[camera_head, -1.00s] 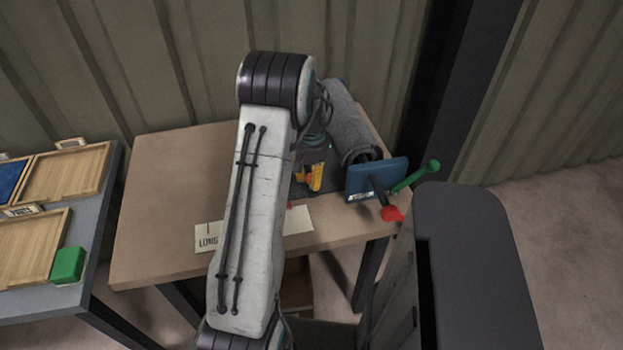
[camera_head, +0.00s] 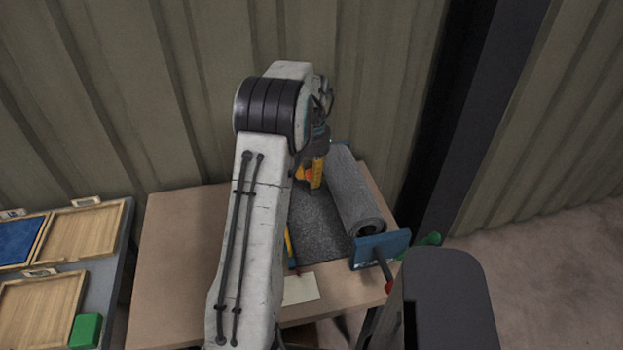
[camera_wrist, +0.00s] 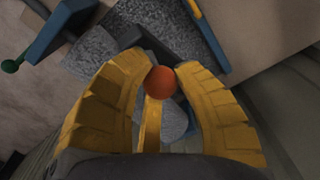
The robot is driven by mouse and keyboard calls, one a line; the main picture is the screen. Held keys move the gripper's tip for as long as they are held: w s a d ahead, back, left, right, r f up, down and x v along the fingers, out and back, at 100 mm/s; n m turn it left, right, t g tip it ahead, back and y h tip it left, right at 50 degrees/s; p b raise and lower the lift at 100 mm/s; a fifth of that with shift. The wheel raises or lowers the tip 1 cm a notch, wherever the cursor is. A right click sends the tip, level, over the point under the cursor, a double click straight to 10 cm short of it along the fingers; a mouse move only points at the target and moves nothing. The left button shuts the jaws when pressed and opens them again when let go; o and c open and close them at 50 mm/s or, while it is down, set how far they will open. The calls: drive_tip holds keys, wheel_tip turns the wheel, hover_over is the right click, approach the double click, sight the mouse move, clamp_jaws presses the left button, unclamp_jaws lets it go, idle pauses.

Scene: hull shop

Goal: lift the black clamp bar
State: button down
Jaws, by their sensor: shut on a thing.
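My gripper (camera_wrist: 160,85) shows in the wrist view with its yellow fingers closed around an orange ball knob (camera_wrist: 160,81). The black clamp bar (camera_wrist: 152,43) shows as a dark bar just beyond the knob, partly hidden by the fingertips. The knob appears to belong to the bar. In the head view my gripper (camera_head: 312,174) is over the far part of the grey fabric (camera_head: 318,222), with a bit of orange between its fingers. The bar is hidden or too small to make out there.
A grey roll (camera_head: 352,190) lies right of my gripper. A blue plate (camera_head: 381,248) with a dark rod and green handle (camera_head: 431,239) stands at the table's right edge. A blue-and-yellow strip (camera_head: 290,248) lies left of the fabric. The table's left part (camera_head: 180,240) is bare.

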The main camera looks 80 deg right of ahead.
drive_tip(key=shift+w+d+r, duration=0.1)
drive_tip(key=shift+d+r, duration=0.3)
drive_tip(key=shift+r, duration=0.05)
drive_tip(key=c, duration=1.4)
unclamp_jaws()
drive_tip(key=o, duration=0.5)
drive_tip(key=shift+f, duration=0.1)
wheel_tip(320, 180, up, 12)
drive_tip(key=shift+a, duration=0.1)
